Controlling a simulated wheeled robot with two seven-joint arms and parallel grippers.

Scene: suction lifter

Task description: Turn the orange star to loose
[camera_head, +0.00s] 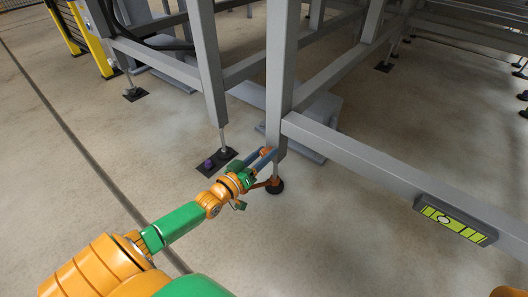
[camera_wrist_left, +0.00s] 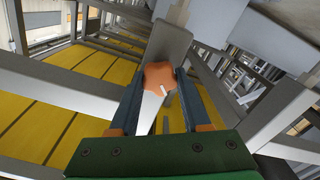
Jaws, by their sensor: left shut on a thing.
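The orange star (camera_wrist_left: 158,77) is a knob with rounded lobes and a small white mark on its lower right. In the left wrist view it sits between the two blue-grey fingers of my left gripper (camera_wrist_left: 161,82), which is shut on it. In the head view my left gripper (camera_head: 266,153) reaches the lower end of a grey post (camera_head: 281,75); a small orange part of the star (camera_head: 264,151) shows between its fingers. The word or mark for loose cannot be read. My right gripper is not in view.
A grey beam (camera_head: 370,170) runs right from the post and carries a green spirit level (camera_head: 455,224). A black foot (camera_head: 275,187) stands under the post. The floor in front is clear.

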